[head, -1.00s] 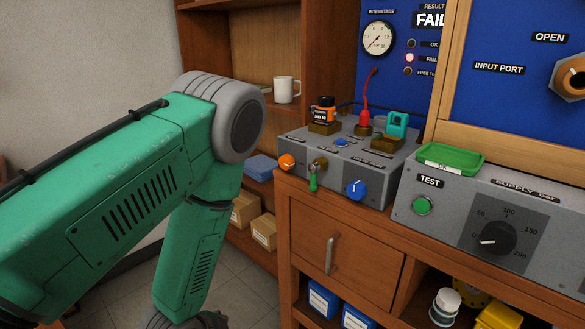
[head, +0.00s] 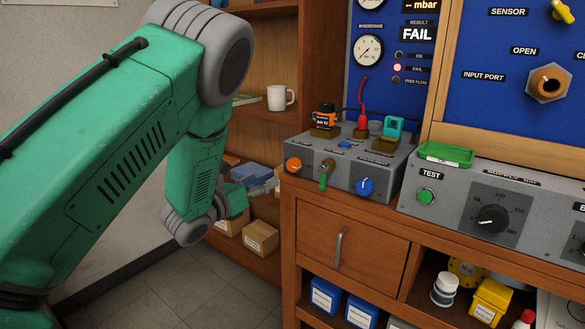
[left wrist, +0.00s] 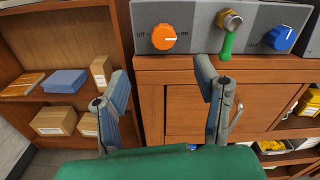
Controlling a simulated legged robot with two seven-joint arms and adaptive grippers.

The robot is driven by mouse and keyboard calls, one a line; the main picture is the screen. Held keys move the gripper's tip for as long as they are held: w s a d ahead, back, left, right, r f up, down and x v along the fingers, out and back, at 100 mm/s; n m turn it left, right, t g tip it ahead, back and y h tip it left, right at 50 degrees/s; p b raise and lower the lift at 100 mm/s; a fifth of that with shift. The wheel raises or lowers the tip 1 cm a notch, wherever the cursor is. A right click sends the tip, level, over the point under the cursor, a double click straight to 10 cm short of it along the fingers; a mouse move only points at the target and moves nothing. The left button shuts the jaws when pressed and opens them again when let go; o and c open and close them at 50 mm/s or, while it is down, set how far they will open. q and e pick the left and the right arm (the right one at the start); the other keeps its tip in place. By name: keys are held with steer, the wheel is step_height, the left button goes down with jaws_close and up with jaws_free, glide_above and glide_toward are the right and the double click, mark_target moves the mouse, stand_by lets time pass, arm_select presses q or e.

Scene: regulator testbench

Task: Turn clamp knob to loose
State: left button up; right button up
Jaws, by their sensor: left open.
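Three controls sit on the front of a grey fixture box (head: 345,158): an orange knob (head: 294,165), a brass valve with a green lever (head: 323,180) hanging down, and a blue knob (head: 365,187). I cannot read which label names the clamp knob. In the left wrist view the orange knob (left wrist: 164,37) has its white mark pointing right, between "off" and "on"; the blue knob (left wrist: 281,38) has its mark pointing up right. My left gripper (left wrist: 164,82) is open and empty, below and in front of the orange knob, touching nothing visible. My right gripper is not in view.
The box stands on a wooden bench with a drawer (head: 345,243). A grey supply unit (head: 470,208) with a green tray (head: 446,155) stands right of it. Shelves with cardboard boxes (head: 261,237) and a mug (head: 281,97) lie behind my left arm.

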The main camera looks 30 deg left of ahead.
mark_target(291, 166)
arm_select(q)
steer(key=w, duration=0.3)
steer(key=w+d, duration=0.1)
steer(key=w, duration=0.3)
steer(key=w+b, duration=0.1)
steer(key=w, duration=0.3)
steer(key=shift+d, duration=0.2)
steer(key=shift+w+a, duration=0.1)
steer(key=shift+w, duration=0.45)
steer(key=shift+r, duration=0.1)
steer(key=c, duration=1.1)
